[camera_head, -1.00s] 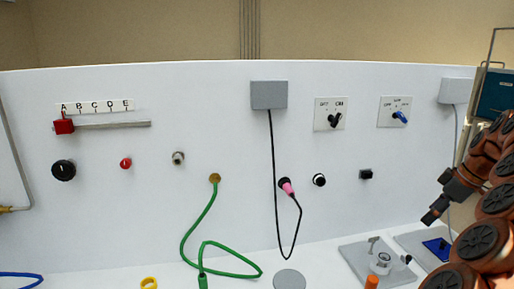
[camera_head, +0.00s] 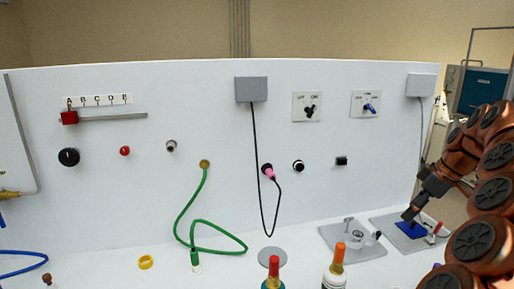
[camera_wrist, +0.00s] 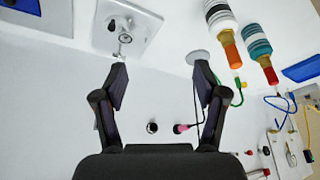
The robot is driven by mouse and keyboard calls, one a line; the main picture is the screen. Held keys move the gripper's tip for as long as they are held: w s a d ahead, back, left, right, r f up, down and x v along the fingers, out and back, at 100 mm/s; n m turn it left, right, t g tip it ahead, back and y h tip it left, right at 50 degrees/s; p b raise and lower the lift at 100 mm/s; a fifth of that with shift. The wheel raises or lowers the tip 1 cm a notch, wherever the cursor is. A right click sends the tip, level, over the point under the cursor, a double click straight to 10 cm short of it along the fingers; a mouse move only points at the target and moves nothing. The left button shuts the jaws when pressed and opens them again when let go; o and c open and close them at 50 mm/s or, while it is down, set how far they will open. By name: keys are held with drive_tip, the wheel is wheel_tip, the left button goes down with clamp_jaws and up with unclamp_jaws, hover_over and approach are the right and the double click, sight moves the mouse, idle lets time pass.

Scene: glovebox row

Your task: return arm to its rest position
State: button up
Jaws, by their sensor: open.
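My arm (camera_head: 497,155) is bent at the right edge of the head view. My gripper (camera_head: 409,214) points down and left, its tip overlapping the grey plate with the blue pad (camera_head: 413,230); I cannot tell whether they touch. In the wrist view my gripper (camera_wrist: 160,80) has its two fingers spread wide, with nothing between them but the white surface.
The white panel (camera_head: 330,195) carries knobs, switches and cables. Two bottles stand in front, one red-capped (camera_head: 274,268) and one orange-capped (camera_head: 338,258). A plate with a metal fitting (camera_head: 352,240) lies near my gripper. A green cable (camera_head: 184,215) hangs at centre left.

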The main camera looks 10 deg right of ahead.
drive_tip(key=s+a+f+g+b, duration=0.1)
drive_tip(key=s+a, duration=0.1)
drive_tip(key=a, duration=1.1)
drive_tip(key=s+a+f+g, duration=0.1)
drive_tip(key=a, duration=1.3)
drive_tip(key=s+a+f+m+g+h, duration=0.1)
drive_tip(key=s+a+f+m, duration=0.2)
drive_tip(key=s, duration=0.8)
drive_tip(key=s+a+f+m+g+h+b, duration=0.1)
drive_tip(key=s+a+f+m+g, duration=0.1)
drive_tip(key=s+a+f, duration=0.5)
drive_tip(key=s+f+m, duration=0.1)
drive_tip(key=s+f, duration=0.2)
drive_tip(key=s, duration=0.2)
drive_tip(key=shift+s+f, duration=0.15)
